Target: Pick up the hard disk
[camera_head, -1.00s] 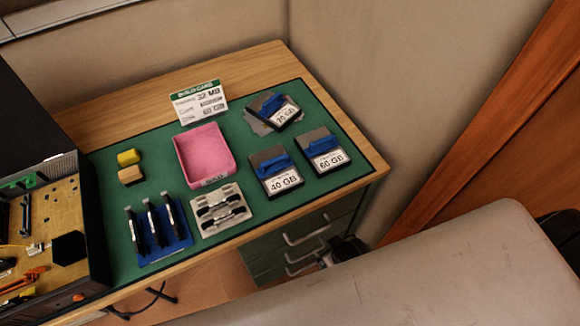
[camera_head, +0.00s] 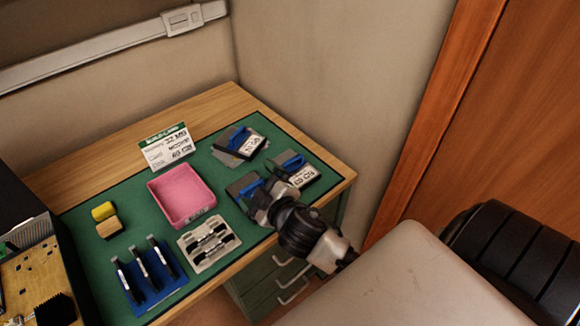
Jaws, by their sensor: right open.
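Three dark hard disks with blue handles and white labels lie on the green mat (camera_head: 135,215). One disk (camera_head: 240,143) is at the back on a grey piece, and one (camera_head: 296,170) is at the right. The third disk (camera_head: 243,184) is at the front and is partly hidden by my right gripper. My right gripper (camera_head: 259,203) is open, over or beside the front edge of that third disk. I cannot tell whether it touches. My left gripper is not in view.
A pink tray (camera_head: 207,188) stands left of the disks, with a printed card (camera_head: 167,147) behind it. Walls bound the desk.

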